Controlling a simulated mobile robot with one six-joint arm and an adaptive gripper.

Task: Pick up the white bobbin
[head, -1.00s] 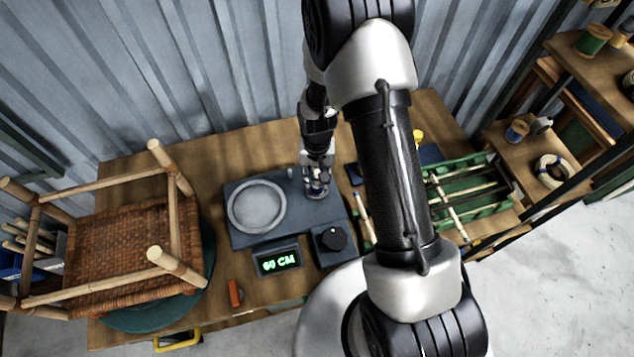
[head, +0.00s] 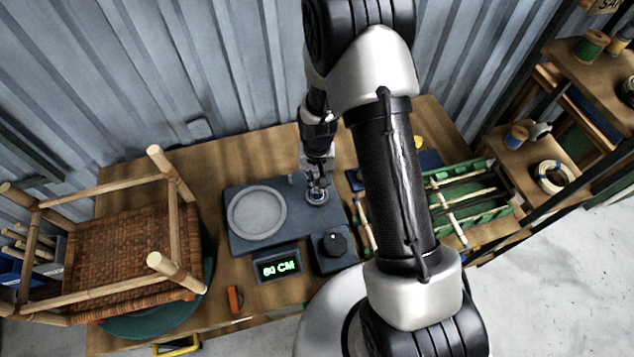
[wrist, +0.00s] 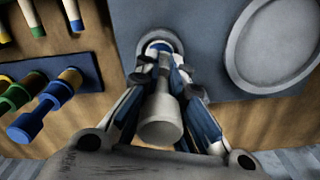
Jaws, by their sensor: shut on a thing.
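The white bobbin (wrist: 160,122) shows pale grey-white in the wrist view, its near end facing the camera. My gripper (wrist: 163,76) is shut on it, one finger on each side. The bobbin's far end lines up with a round pale seat (wrist: 160,43) on the blue-grey device. The fingers partly hide that end, so I cannot tell whether it touches the seat. In the head view my gripper (head: 317,187) is over the device's right rear part, and the bobbin there is too small to make out clearly.
The device carries a round grey dish (head: 257,212), a black knob (head: 334,244) and a green-lit display (head: 279,268). An upturned woven stool (head: 125,245) fills the left of the table; a green tray (head: 470,200) stands right.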

